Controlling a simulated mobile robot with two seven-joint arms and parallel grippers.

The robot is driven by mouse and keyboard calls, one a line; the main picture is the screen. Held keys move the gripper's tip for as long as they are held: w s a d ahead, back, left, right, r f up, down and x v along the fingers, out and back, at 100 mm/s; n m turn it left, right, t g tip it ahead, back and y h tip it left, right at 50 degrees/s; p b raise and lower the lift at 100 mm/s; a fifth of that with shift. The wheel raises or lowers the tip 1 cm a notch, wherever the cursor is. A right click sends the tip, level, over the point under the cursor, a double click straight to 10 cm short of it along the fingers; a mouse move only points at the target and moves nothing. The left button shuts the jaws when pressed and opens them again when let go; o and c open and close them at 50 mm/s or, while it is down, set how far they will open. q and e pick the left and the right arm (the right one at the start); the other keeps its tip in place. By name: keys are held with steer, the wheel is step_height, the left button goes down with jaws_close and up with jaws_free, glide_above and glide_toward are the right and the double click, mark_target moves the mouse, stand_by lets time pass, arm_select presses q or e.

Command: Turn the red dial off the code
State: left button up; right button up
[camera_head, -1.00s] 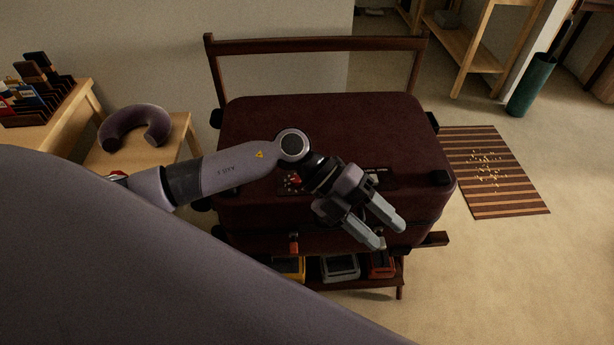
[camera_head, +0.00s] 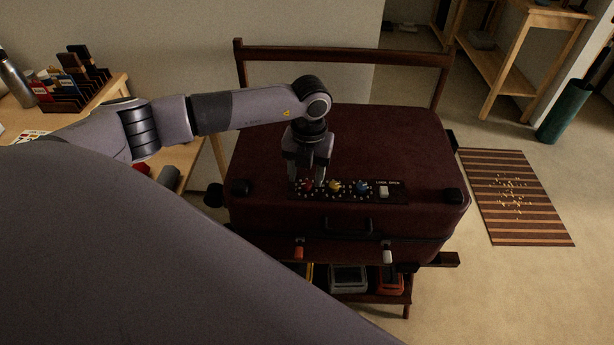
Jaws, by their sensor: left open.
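A dark red suitcase (camera_head: 390,140) lies on a wooden rack. A black lock panel (camera_head: 398,197) near its front edge carries a row of dials: the red dial (camera_head: 308,187) at the left, a yellow dial (camera_head: 335,186) in the middle and a blue dial (camera_head: 362,187) at the right. A white switch (camera_head: 383,191) sits right of them. My left gripper (camera_head: 306,178) points down at the red dial with its fingers open. The fingers partly hide the dial; I cannot tell whether they touch it. My right gripper is out of view.
Two latches, one orange (camera_head: 299,249) and one pale (camera_head: 388,256), are on the suitcase front below a handle (camera_head: 348,224). Trays sit on the rack's lower shelf. A striped mat (camera_head: 515,195) lies on the floor at the right. A table with books stands at the left.

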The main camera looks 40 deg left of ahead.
arm_select(q)
steer(key=shift+f, duration=0.9)
jaws_close()
